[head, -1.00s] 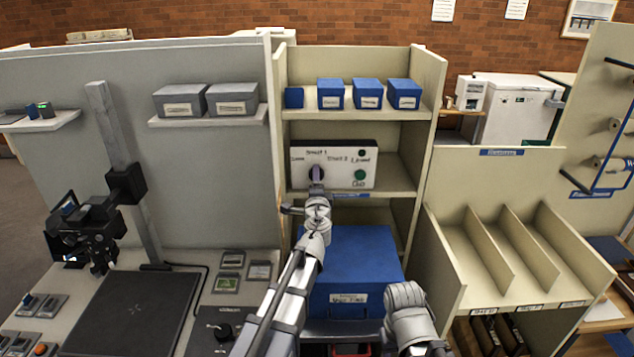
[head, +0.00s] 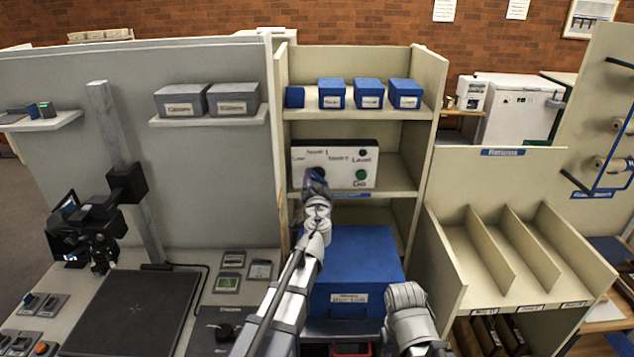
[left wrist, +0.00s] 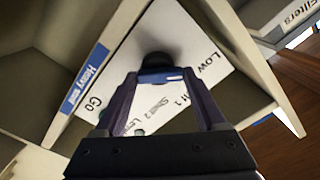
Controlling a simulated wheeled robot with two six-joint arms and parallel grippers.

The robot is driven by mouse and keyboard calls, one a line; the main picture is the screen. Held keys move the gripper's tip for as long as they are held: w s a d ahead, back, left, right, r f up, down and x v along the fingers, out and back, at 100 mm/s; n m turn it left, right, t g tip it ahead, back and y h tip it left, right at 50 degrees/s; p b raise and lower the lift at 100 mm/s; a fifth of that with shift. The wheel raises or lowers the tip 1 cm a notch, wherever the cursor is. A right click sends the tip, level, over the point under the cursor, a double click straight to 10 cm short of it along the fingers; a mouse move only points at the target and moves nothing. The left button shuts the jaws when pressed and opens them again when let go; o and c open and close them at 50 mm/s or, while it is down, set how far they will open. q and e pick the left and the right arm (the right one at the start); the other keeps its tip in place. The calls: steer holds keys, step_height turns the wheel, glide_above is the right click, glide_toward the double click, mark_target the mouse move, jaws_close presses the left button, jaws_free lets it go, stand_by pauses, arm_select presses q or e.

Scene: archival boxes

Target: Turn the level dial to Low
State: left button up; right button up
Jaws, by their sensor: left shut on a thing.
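The level dial (left wrist: 156,60) is a dark round knob on a white control panel (head: 338,157), on the middle shelf of the cabinet. The panel carries the words Low, Shelf 1, Shelf 2, Level and Go. My left gripper (head: 317,177) is at the dial and covers most of it in the head view. In the left wrist view its two fingers (left wrist: 162,78) are shut on the dial, one on each side. A blue and white strip shows between the fingertips. I cannot tell which word the dial points to.
A green Go button (head: 361,174) and a small green lamp (head: 362,153) are on the panel's right. Blue boxes (head: 368,94) stand on the shelf above. A large blue box (head: 352,262) sits below the panel. Cabinet walls bound the shelf on both sides.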

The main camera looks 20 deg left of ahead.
arm_select(q)
steer(key=shift+n, duration=0.4)
steer(key=o, duration=1.3)
steer(key=shift+s, duration=0.1)
steer(key=v, duration=0.7)
steer(key=shift+s+d, duration=0.1)
steer(key=shift+s, duration=0.2)
